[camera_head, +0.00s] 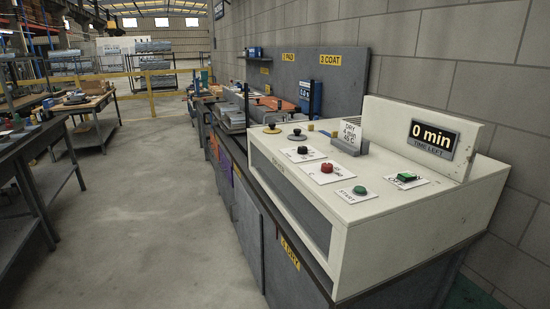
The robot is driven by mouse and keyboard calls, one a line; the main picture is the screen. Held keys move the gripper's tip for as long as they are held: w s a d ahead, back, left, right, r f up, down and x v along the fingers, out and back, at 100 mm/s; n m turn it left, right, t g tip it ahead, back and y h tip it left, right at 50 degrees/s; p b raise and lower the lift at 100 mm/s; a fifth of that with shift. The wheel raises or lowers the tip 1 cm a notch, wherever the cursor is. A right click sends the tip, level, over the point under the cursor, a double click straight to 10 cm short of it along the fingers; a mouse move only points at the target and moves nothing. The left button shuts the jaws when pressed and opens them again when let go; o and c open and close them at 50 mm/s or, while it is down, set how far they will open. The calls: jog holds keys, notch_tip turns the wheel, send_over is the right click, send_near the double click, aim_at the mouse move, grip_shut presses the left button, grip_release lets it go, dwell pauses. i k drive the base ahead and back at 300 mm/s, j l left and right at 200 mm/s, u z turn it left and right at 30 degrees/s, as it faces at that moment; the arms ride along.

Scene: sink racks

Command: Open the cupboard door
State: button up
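Grey cupboard fronts run along the lower side of the counter on the right. Another grey front (285,275) nearer to me carries a yellow label (290,254). I cannot tell which front is the door of the task, and I see no clear handle. My gripper is not in view.
A cream control box (400,225) with buttons and a "0 min" display (432,138) stands on the counter. The concrete aisle (150,220) left of the counter is clear. A dark workbench (35,140) lines the left. A yellow rail (150,90) stands farther back.

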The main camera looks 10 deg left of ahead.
aim_at(249, 219)
jog(key=i+j+u, duration=0.25)
jog(key=u, duration=0.15)
jog(key=i+u, duration=0.85)
jog(key=i+l+u, duration=0.2)
jog(key=i+u, duration=0.25)
jog(key=i+z, duration=0.15)
jog(key=i, duration=0.3)
jog(key=i+j+z, duration=0.15)
jog(key=i, duration=0.35)
jog(key=i+z, duration=0.15)
jog(key=i, duration=0.3)
jog(key=i+j+z, duration=0.15)
jog(key=i, duration=0.35)
jog(key=i+z, duration=0.35)
jog(key=i+j+z, duration=0.2)
jog(key=i+z, duration=0.2)
